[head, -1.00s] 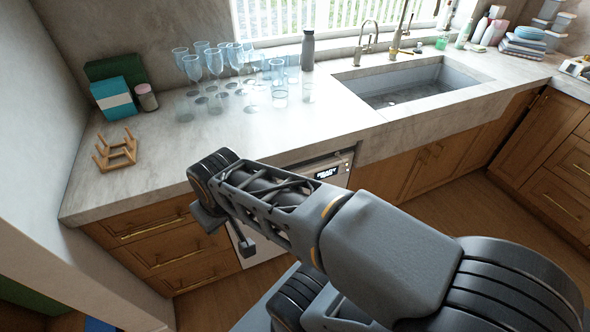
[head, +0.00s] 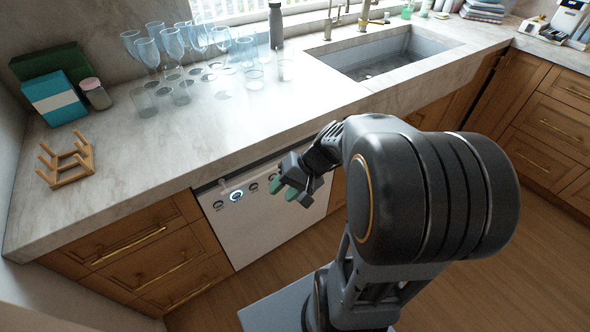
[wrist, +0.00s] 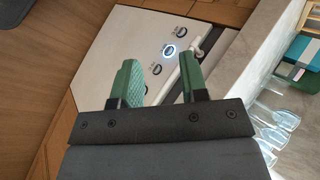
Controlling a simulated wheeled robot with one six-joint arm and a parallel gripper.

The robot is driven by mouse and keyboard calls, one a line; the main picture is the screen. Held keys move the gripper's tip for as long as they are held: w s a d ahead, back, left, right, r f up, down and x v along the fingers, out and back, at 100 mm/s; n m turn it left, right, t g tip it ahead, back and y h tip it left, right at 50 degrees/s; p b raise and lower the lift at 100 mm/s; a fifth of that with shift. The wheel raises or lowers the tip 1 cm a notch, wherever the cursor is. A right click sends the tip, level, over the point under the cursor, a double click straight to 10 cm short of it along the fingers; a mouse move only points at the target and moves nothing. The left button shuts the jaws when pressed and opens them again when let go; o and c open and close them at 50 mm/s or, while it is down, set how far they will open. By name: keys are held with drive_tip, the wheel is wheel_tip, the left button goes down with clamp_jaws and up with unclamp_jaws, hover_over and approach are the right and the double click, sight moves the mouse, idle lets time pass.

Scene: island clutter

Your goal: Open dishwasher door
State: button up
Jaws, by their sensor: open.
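The dishwasher (head: 262,228) has a plain white front under the counter, with dark knobs and a lit round dial (head: 236,196) along its top. Its door looks shut. In the wrist view the white door (wrist: 112,48) lies beyond my fingers, and the lit dial (wrist: 170,50) shows between them. A bar handle (wrist: 203,40) runs along the door's top edge, near the right finger and partly hidden by it. My gripper (head: 284,191) is open and empty in front of the panel's upper right part; its green fingers (wrist: 157,64) are spread apart. I cannot tell whether they touch the handle.
Wooden drawers (head: 140,255) flank the dishwasher on the left. Several glasses (head: 172,45), a wooden rack (head: 68,162) and boxes (head: 55,97) stand on the counter (head: 215,130) above. A sink (head: 385,55) is to the right.

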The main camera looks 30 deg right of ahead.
drive_tip(key=w+d+f+m+t+b, duration=0.35)
drive_tip(key=d+f+t, duration=0.2)
drive_tip(key=d, duration=0.25)
drive_tip(key=w+d+f+m+t+b, duration=0.2)
drive_tip(key=w+d+f+m+t, duration=0.3)
drive_tip(key=d, duration=0.4)
drive_tip(key=shift+t, duration=0.45)
drive_tip(key=x, duration=0.4)
drive_tip(key=r+x, duration=0.1)
drive_tip(key=x, duration=0.2)
drive_tip(key=a+x, duration=0.1)
drive_tip(key=x, duration=0.3)
drive_tip(key=shift+w+a, duration=0.1)
drive_tip(key=shift+a, duration=0.15)
clamp_jaws()
